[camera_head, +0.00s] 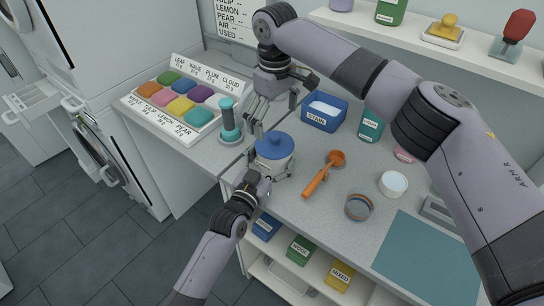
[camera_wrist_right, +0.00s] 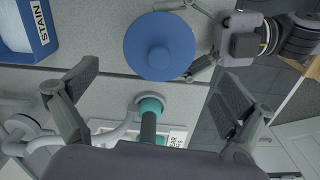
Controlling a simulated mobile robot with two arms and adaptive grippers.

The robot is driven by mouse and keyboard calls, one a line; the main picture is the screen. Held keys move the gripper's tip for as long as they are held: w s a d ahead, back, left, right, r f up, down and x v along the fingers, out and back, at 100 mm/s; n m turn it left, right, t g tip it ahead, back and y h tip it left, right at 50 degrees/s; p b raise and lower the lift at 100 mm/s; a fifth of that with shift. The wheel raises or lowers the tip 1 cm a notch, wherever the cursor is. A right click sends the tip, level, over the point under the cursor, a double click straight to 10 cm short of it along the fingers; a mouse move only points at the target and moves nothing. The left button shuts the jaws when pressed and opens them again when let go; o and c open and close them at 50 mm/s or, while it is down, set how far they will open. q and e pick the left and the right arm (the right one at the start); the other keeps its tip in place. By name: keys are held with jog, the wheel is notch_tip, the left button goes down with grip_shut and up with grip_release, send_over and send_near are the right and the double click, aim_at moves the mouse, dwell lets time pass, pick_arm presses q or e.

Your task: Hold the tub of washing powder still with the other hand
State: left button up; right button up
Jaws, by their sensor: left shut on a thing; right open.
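The tub of washing powder, taken to be the pale tub (camera_head: 273,165) with a round blue lid (camera_head: 274,145), stands upright on the grey counter. My left gripper (camera_head: 267,172) is shut on the tub low on its near side. The lid (camera_wrist_right: 160,46) also shows in the right wrist view, with my left gripper (camera_wrist_right: 205,45) beside it. My right gripper (camera_head: 268,108) is open and empty, above and behind the tub, fingers pointing down. In the right wrist view its fingers are spread wide and clear of the lid. Much of the tub's wall is hidden.
A teal-handled tool (camera_head: 230,122) stands left of the tub, near a tray of coloured blocks (camera_head: 202,122). A blue STAIN bin (camera_head: 324,115) is behind. An orange scoop (camera_head: 323,175), a ring (camera_head: 358,207) and a white cup (camera_head: 393,184) lie to the right.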

aim_at(274, 135)
jog(key=shift+f, duration=3.3)
jog(key=shift+c, duration=0.2)
